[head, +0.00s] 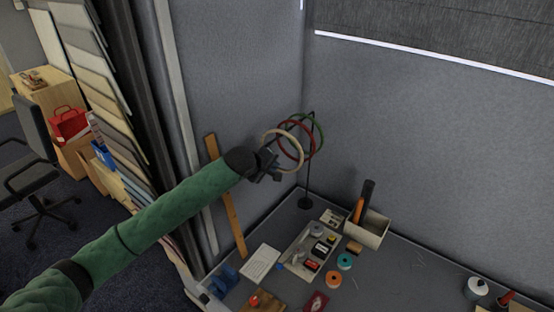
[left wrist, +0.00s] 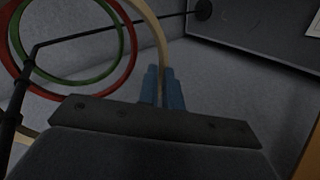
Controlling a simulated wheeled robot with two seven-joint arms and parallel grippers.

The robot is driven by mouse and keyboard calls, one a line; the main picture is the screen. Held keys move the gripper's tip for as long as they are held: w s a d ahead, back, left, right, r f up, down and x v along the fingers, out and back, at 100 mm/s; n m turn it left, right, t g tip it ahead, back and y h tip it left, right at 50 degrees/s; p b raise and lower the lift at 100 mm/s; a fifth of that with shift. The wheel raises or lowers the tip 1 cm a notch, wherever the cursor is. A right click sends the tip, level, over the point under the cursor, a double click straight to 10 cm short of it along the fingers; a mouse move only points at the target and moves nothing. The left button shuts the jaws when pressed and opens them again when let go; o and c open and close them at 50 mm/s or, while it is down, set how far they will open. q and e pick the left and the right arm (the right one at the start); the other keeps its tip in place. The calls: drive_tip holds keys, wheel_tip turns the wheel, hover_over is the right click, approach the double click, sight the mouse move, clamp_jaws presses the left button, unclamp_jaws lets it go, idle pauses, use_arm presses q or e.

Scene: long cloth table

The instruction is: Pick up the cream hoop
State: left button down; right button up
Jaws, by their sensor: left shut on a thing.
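The cream hoop (head: 264,139) is at the left end of a row of hoops by a thin black stand (head: 308,180). My left gripper (head: 271,164) is shut on the cream hoop's lower left rim. In the left wrist view the cream hoop (left wrist: 153,22) runs down between the blue fingertips (left wrist: 162,90). A red hoop (head: 297,122) and a green hoop (head: 321,135) hang just right of it on the stand's arm. Whether the cream hoop still rests on the arm, I cannot tell. My right gripper is not in view.
The grey table (head: 400,275) holds a tray (head: 301,262) of small items, tape rolls (head: 345,261), a bin (head: 368,228) and a white card (head: 260,263). A wooden strip (head: 228,200) leans at the wall behind my left arm. The table's right middle is mostly clear.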

use_arm(q)
drive_tip(key=s+a, duration=0.4)
drive_tip(key=s, duration=0.3)
drive_tip(key=s+a, duration=0.5)
drive_tip(key=s, duration=0.3)
drive_tip(key=shift+a+r, duration=0.3)
drive_tip(key=shift+r, duration=0.05)
drive_tip(key=shift+s, duration=0.1)
